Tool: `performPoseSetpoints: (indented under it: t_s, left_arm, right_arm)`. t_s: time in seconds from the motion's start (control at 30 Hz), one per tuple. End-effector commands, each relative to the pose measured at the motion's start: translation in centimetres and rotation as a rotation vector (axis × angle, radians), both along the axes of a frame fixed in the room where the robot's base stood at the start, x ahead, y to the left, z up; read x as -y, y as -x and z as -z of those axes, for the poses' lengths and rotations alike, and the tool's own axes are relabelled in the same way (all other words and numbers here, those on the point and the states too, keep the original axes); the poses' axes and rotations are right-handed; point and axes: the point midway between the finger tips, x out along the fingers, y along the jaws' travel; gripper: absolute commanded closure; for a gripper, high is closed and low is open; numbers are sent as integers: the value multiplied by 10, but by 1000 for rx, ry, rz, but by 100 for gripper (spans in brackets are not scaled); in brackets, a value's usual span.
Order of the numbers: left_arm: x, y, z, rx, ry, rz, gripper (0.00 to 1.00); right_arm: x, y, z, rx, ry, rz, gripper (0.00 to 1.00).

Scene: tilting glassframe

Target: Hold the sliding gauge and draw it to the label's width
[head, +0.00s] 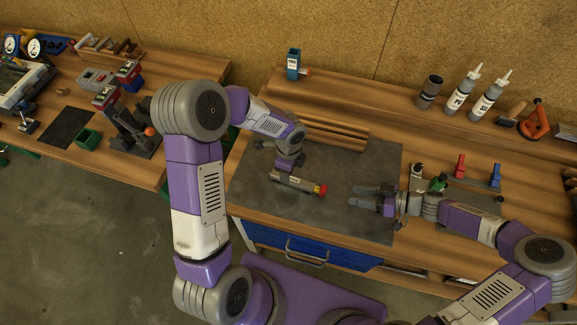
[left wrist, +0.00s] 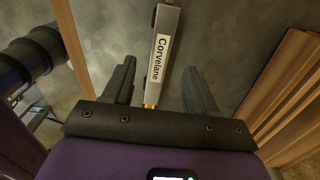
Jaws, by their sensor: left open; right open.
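The sliding gauge (head: 291,181) is a grey bar with a red and yellow end, lying on the dark mat. In the left wrist view the gauge (left wrist: 167,22) carries a white label (left wrist: 160,58) reading "Corvelane"; a bit of yellow shows at its lower end. My left gripper (left wrist: 160,90) is open, its two fingers either side of the gauge's line, with visible gaps to it. In the head view its fingers are mostly hidden by the wrist, just above the gauge. My right gripper (head: 362,196) is open and empty, right of the gauge's red end, fingers pointing left.
The dark mat (head: 375,160) is clear between gauge and right gripper. Wooden strips (head: 330,135) lie behind the gauge. Small red (head: 460,166) and blue (head: 495,175) stands are near my right arm. Bottles (head: 463,93) stand at the back right.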

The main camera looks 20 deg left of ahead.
Motion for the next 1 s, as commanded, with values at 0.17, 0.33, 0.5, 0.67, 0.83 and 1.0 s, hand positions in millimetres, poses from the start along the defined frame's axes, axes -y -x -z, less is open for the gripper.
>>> performPoseSetpoints:
  t_s: [0.17, 0.33, 0.5, 0.67, 0.83, 1.0]
  left_arm:
    - [0, 2, 30, -6, 1, 0, 43]
    - [0, 1, 48, -4, 0, -2, 43]
    - [0, 1, 55, -2, 1, -3, 43]
    - [0, 1, 56, -2, 1, -3, 43]
    - [0, 1, 55, -2, 1, -3, 59]
    - [0, 1, 55, -3, 1, -3, 85]
  right_arm:
    - [0, 0, 0, 0, 0, 0, 57]
    - [0, 0, 0, 0, 0, 0, 57]
    - [0, 0, 0, 0, 0, 0, 57]
    - [0, 0, 0, 0, 0, 0, 57]
    - [0, 0, 0, 0, 0, 0, 57]
    - [0, 0, 0, 0, 0, 0, 57]
